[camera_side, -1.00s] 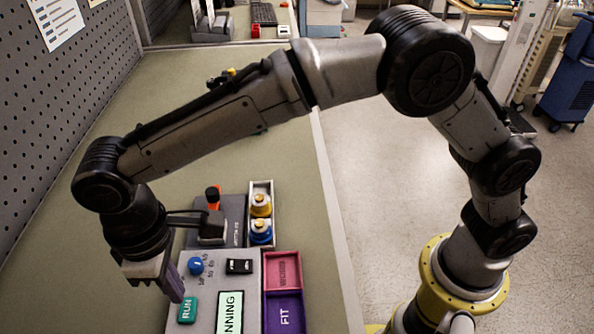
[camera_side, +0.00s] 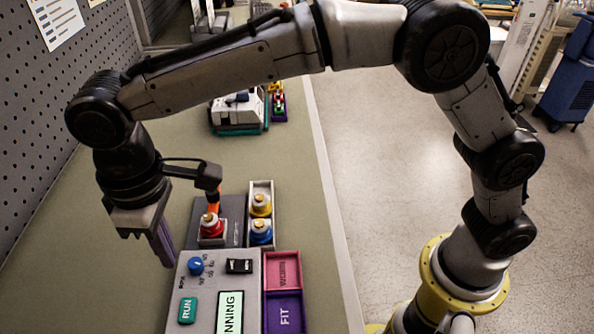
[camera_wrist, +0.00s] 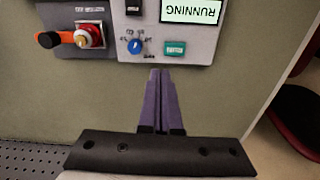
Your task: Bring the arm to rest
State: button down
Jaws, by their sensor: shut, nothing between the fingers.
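My gripper (camera_side: 166,262) is shut and empty, its purple fingers raised above the bench just left of the pump panel. In the wrist view my gripper (camera_wrist: 157,74) points at the panel's near edge, close to the blue knob and the green RUN button. The grey pump panel (camera_side: 192,322) has a blue knob (camera_side: 195,265), a black rocker switch (camera_side: 239,266), a green RUN button (camera_side: 187,309) and a screen (camera_side: 230,312). The screen reads RUNNING in the wrist view (camera_wrist: 193,10). My fingers appear apart from the panel.
Behind the panel, a dark plate carries a red fitting (camera_side: 210,225) with an orange lever. A tray (camera_side: 271,202) holds yellow and blue fittings. A pink bin (camera_side: 282,271) and a purple FIT bin (camera_side: 284,315) sit at right. A white device (camera_side: 238,112) stands farther back. A pegboard (camera_side: 40,120) borders the left.

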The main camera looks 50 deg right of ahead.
jog(key=w+d+r+m+t+y, duration=0.1)
jog(key=w+d+r+m, duration=0.15)
jog(key=d+r, duration=0.55)
jog(key=s+d+r+m+t, duration=0.1)
jog(key=s+d+r, duration=0.15)
jog(key=d, duration=0.65)
jog(key=s+d+r+m+t, duration=0.15)
jog(key=d+r, duration=0.25)
jog(key=d, duration=0.5)
jog(key=s+d+f+m+t, duration=0.1)
jog(key=s+d+m+t, duration=0.15)
jog(key=s+d, duration=0.6)
jog(key=s+d+f+h, duration=0.1)
jog(key=s+d+f, duration=0.2)
jog(key=s+f, duration=0.4)
notch_tip(320, 180, down, 2)
jog(key=shift+s+d+f+m+g, duration=0.2)
jog(key=shift+s+m+g, duration=0.1)
jog(key=shift+m, duration=0.15)
